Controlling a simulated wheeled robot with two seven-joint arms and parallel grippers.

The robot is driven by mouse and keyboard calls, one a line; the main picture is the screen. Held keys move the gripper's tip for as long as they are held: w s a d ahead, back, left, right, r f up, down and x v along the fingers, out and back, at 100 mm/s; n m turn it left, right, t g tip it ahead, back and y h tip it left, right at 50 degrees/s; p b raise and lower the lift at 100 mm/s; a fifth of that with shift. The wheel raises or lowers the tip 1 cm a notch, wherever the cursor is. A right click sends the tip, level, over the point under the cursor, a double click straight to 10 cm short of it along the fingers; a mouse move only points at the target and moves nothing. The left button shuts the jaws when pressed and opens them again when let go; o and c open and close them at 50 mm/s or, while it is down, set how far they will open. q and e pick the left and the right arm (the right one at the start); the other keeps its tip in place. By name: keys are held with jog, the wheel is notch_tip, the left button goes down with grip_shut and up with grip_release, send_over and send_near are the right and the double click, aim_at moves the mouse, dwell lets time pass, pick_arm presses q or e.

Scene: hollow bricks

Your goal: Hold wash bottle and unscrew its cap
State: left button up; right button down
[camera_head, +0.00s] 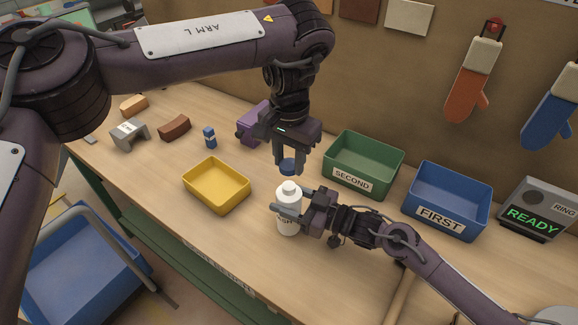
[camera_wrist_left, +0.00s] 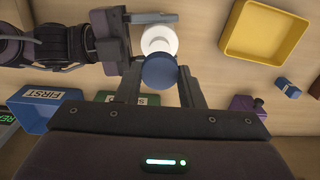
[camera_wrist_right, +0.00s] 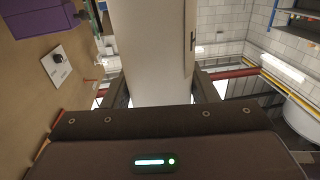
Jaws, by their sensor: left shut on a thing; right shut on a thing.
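The white wash bottle (camera_head: 288,222) stands upright on the table. My right gripper (camera_head: 291,204) is shut around its body from the right, hiding part of its label. The bottle's white body (camera_wrist_right: 155,55) fills the space between the right fingers. The blue cap (camera_head: 288,167) is off the bottle, a little above its white neck, with a small gap between. My left gripper (camera_head: 289,163) points down and is shut on the cap. In the left wrist view the cap (camera_wrist_left: 159,72) sits between the fingertips, with the bottle top (camera_wrist_left: 159,40) beside it.
An empty yellow tray (camera_head: 217,190) lies left of the bottle. A green bin (camera_head: 362,165) marked SECOND and a blue bin (camera_head: 447,205) marked FIRST stand behind right. A small blue object (camera_head: 210,137) and a purple object (camera_head: 249,125) are behind left. The front table area is clear.

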jog(key=shift+c, duration=2.4)
grip_release()
jog(key=shift+d, duration=0.1)
